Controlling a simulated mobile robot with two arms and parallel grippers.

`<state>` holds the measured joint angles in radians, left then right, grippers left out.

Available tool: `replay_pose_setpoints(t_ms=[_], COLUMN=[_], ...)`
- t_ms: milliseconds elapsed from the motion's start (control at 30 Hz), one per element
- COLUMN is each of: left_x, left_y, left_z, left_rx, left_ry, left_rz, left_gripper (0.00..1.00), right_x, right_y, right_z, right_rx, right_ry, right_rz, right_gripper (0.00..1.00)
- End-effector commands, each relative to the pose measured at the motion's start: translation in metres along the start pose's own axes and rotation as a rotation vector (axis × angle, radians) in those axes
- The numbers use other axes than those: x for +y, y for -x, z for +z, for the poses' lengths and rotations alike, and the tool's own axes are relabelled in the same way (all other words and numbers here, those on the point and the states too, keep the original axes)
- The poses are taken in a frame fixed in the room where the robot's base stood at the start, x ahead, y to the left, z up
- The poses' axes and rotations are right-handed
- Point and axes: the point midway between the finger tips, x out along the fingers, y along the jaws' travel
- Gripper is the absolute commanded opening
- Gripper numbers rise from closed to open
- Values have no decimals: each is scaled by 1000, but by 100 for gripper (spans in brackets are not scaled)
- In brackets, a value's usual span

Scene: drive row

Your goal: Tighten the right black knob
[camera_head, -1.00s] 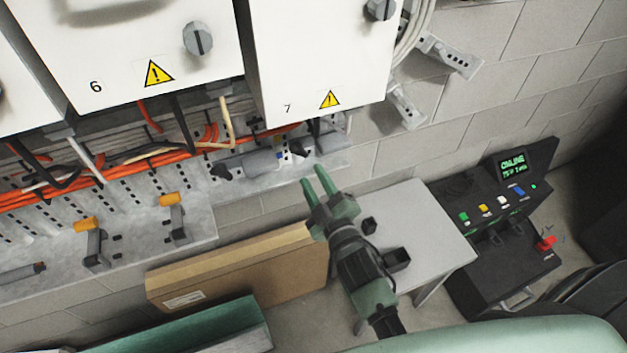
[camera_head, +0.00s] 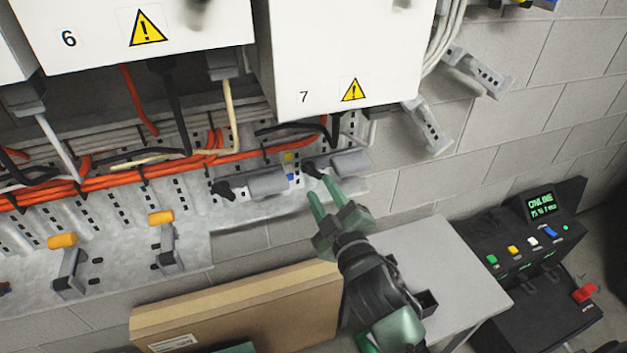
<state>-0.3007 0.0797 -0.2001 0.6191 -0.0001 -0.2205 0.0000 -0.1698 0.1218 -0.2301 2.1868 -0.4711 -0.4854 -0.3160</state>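The right black knob (camera_head: 313,171) sits at the left end of a grey cylinder (camera_head: 350,163) on the grey perforated panel, below the white box marked 7. A second, left black knob (camera_head: 223,190) sits on a similar grey cylinder (camera_head: 268,181) to its left. My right gripper (camera_head: 319,187), green with two slim fingers, reaches up from below. Its fingers are apart with a gap between them and nothing held. The fingertips are just below the right knob and close to it; I cannot tell whether they touch. My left gripper is out of view.
White boxes 6 (camera_head: 110,40) and 7 (camera_head: 345,50) hang above, with orange and black cables (camera_head: 120,170) below them. Yellow-handled levers (camera_head: 160,218) stand at left. A cardboard box (camera_head: 240,305), a grey table (camera_head: 450,275) and a black console (camera_head: 535,260) are below.

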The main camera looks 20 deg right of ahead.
Motion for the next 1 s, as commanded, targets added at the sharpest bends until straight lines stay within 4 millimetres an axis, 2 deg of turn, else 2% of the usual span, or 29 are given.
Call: replay_pose_setpoints(t_ms=[100, 300, 667, 733, 800, 1000], left_x=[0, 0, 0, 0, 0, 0], left_y=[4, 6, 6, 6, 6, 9], left_z=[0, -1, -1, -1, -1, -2], left_rx=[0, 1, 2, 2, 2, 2], left_ry=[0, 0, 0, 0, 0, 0], left_rz=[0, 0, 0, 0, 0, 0], left_gripper=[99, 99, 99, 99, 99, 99], right_x=[2, 0, 0, 0, 0, 1], right_y=[-22, -46, -54, -54, -54, -54], right_z=[-2, -1, 0, 0, 0, -1], right_rx=[1, 0, 0, 0, 0, -1], right_ry=[-1, -1, -1, -1, -1, -33], right_rz=[1, 0, 0, 0, 0, -1], right_gripper=[34, 34, 34, 20, 0, 0])
